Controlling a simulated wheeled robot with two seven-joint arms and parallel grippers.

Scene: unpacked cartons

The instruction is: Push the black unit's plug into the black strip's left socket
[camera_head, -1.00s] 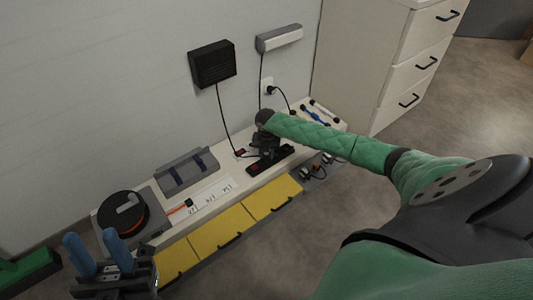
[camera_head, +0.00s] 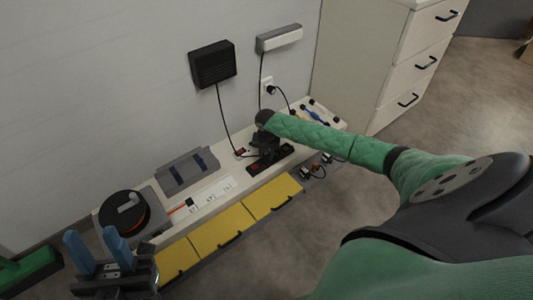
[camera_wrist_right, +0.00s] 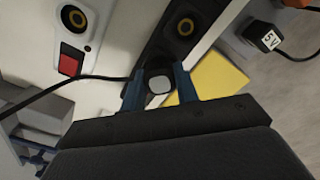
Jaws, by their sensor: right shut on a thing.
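The black unit (camera_head: 212,64) hangs on the wall, and its cord runs down towards the bench. The black strip (camera_head: 286,153) lies on the bench under my right gripper (camera_head: 263,150). In the right wrist view my right gripper (camera_wrist_right: 160,88) is shut on the black plug (camera_wrist_right: 159,78), with a cord leading off left. The plug is over the black strip (camera_wrist_right: 153,48); one socket (camera_wrist_right: 185,26) shows free beyond it. The spot under the plug is hidden, so I cannot tell whether it is seated. My left gripper (camera_head: 97,252) is open and empty at lower left.
A white strip (camera_wrist_right: 103,45) with a red switch lies beside the black one. Another white strip (camera_head: 210,194), a cable reel (camera_head: 122,212) and a grey holder (camera_head: 187,172) stand along the bench. Yellow drawer fronts (camera_head: 233,228) are below. A drawer cabinet (camera_head: 395,70) stands right.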

